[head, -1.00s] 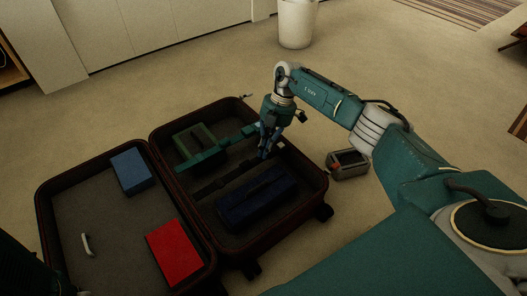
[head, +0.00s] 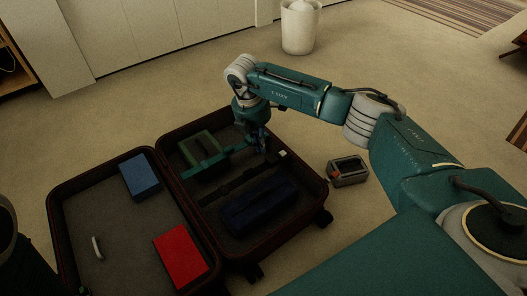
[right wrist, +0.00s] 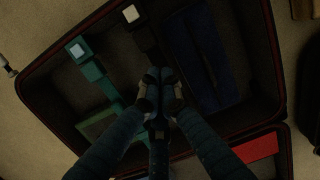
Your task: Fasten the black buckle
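The black strap (head: 228,187) lies across the right half of the open suitcase, between the green strap and the dark blue pouch. A small pale square (head: 283,153) shows near its far end; it also shows in the right wrist view (right wrist: 130,13). The buckle's parts are too dark to make out. My right gripper (head: 261,152) is low over this half, between the green strap (head: 205,168) and the black strap. In the right wrist view its fingertips (right wrist: 160,76) are together, with nothing clearly seen between them. My left gripper is out of view.
A green box (head: 198,146) and a dark blue pouch (head: 258,205) lie in the right half. A blue box (head: 140,177), a red box (head: 181,256) and a white handle-like piece (head: 97,248) are in the left half. A grey case (head: 348,171) stands on the floor to the right.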

